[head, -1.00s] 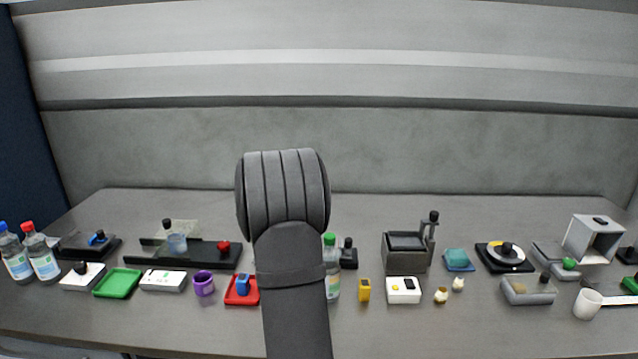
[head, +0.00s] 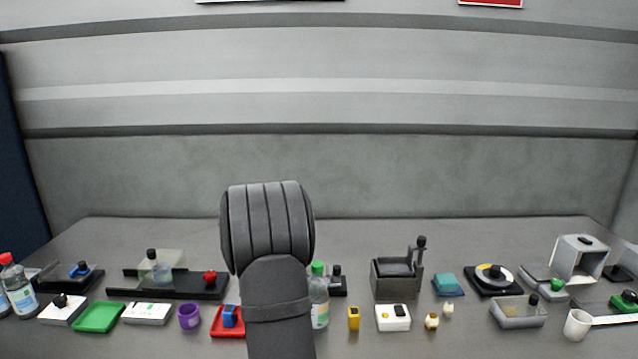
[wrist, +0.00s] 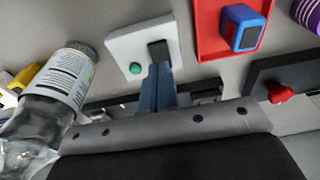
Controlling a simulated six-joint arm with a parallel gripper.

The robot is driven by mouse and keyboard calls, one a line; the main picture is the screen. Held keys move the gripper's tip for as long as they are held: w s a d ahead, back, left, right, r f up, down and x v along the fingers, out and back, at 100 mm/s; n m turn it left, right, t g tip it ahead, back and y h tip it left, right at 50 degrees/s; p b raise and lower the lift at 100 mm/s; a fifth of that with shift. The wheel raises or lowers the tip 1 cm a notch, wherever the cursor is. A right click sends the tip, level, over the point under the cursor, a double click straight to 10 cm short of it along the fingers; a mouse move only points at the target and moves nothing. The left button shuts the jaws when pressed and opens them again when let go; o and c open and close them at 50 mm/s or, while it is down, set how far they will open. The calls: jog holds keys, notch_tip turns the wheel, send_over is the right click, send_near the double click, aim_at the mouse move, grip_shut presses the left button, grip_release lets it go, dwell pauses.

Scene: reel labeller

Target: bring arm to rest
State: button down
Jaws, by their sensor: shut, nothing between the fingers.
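My gripper (wrist: 158,90) shows in the wrist view as two blue-grey fingers pressed together, with nothing between them. It points at a white box (wrist: 128,42) with a green button and a black block. I cannot tell whether the fingertips touch the box. A clear bottle (wrist: 62,85) with a white label lies to the left of the fingers in this view. In the head view, my arm rises in front of the table and hides the gripper; the green-capped bottle (head: 319,305) shows just right of the arm.
A red tray (head: 226,333) with a blue block is left of the arm, near a purple cup (head: 189,316). A black rail (head: 170,285) with a red knob lies behind. Right are a yellow block (head: 353,318), a grey press (head: 397,278) and a white mug (head: 577,324).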

notch_tip(320, 180, up, 4)
jog(key=shift+f, duration=0.15)
notch_tip(320, 180, down, 6)
jog(key=shift+f, duration=0.2)
notch_tip(320, 180, up, 8)
jog(key=s+d+r+m+h, duration=0.1)
jog(key=s+d, duration=0.9)
jog(key=d, duration=0.1)
jog(key=s+d+r+m+g, duration=0.1)
jog(key=s+d+r, duration=0.1)
jog(key=s+d, duration=0.9)
jog(key=shift+d+r+g+h, duration=0.3)
jog(key=shift+d+h, duration=0.1)
jog(key=shift+d, duration=0.35)
